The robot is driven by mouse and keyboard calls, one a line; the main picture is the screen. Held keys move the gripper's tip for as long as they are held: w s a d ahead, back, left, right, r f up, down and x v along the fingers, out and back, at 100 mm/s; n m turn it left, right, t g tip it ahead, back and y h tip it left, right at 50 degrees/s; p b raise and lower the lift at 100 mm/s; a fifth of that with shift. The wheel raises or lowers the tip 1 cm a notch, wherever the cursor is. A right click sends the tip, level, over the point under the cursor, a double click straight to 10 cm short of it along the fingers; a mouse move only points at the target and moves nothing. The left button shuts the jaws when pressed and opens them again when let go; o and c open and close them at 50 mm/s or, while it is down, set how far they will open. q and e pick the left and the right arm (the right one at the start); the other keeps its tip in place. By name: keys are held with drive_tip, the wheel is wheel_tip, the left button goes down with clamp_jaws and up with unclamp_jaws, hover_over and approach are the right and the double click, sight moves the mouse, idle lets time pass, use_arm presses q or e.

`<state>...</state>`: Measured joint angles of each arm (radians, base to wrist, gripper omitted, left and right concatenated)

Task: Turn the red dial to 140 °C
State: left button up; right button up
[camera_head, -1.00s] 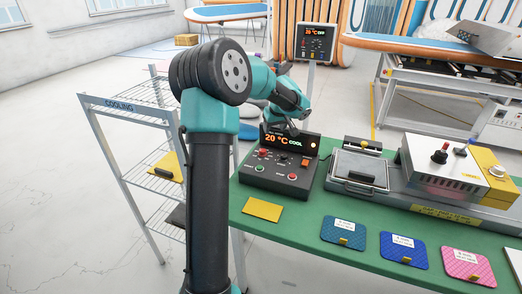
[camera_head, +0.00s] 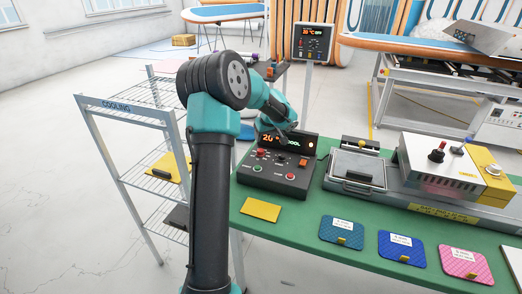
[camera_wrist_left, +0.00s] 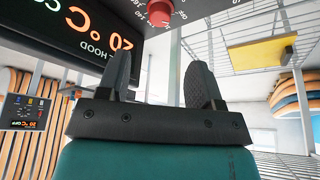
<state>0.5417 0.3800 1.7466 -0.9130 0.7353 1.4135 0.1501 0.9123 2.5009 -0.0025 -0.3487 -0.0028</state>
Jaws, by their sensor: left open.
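The red dial (camera_head: 262,152) is on the sloped front of the dark control box (camera_head: 302,182), below its orange display (camera_head: 268,138), where 20 and part of COOL show. In the left wrist view the red dial (camera_wrist_left: 159,14) is at the top edge, with printed marks beside it, 140 and OFF among them. The display (camera_wrist_left: 90,30) appears upside down there. My left gripper (camera_wrist_left: 160,72) is open and empty, its fingers apart from the dial. My right gripper is not in view.
A yellow pad (camera_head: 261,209) lies in front of the box on the green table (camera_head: 290,228). A press (camera_head: 357,172) stands to its right. Several coloured pads lie along the front edge. A wire cooling rack (camera_head: 125,106) stands at the left.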

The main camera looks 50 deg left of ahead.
sight(261, 150)
use_arm(q)
drive_tip(key=x, duration=1)
drive_tip(key=shift+a+f, duration=0.15)
drive_tip(key=shift+f, duration=0.25)
drive_tip(key=shift+c, duration=0.4)
drive_tip(key=c, duration=0.8)
drive_tip(key=shift+c, duration=0.2)
